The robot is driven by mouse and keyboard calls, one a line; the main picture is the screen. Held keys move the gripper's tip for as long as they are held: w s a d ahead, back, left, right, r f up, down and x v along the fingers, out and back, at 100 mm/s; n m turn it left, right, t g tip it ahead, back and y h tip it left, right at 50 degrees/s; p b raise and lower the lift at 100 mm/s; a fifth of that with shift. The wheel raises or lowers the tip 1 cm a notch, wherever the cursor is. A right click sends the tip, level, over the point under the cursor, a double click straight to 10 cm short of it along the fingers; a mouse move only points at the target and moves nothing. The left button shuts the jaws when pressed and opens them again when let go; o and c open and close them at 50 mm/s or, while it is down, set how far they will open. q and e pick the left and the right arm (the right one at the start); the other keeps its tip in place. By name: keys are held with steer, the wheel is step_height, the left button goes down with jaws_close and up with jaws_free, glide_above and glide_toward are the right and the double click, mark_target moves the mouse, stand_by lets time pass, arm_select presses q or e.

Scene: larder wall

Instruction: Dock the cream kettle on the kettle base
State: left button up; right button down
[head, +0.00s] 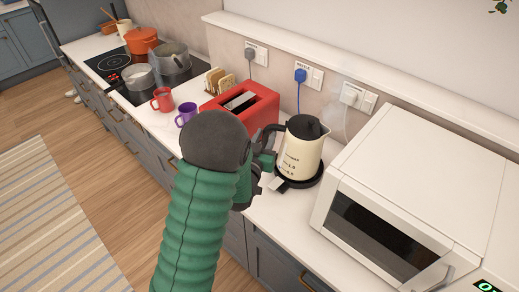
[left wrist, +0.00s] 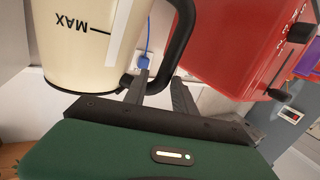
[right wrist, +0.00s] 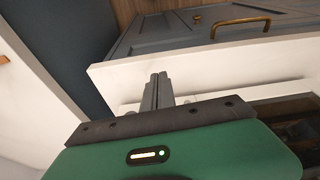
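The cream kettle (head: 301,157), with a black lid and handle, stands upright at the black kettle base (head: 298,186) on the counter. The base's dark rim shows around its foot; I cannot tell if it is fully seated. My left gripper (head: 268,160) is at the handle side, left of the kettle. In the left wrist view the kettle (left wrist: 85,50) is close, and the left fingers (left wrist: 160,88) are apart, with the lower curve of the black handle (left wrist: 184,45) between or just in front of them. My right gripper (right wrist: 158,92) is shut and empty, outside the head view.
A red toaster (head: 262,106) stands just left of the kettle, and a white microwave (head: 410,190) to its right. Purple (head: 186,115) and red (head: 162,100) mugs stand farther left. A blue plug (head: 300,76) is on the wall behind. A drawer front (right wrist: 200,35) shows in the right wrist view.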

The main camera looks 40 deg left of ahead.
arm_select(q)
steer(key=shift+v, duration=0.85)
steer(key=v, duration=0.2)
steer(key=shift+s+d, duration=0.15)
steer(key=shift+s, duration=0.15)
steer(key=p+v, duration=0.3)
steer(key=p, duration=0.4)
steer(key=shift+p, duration=0.35)
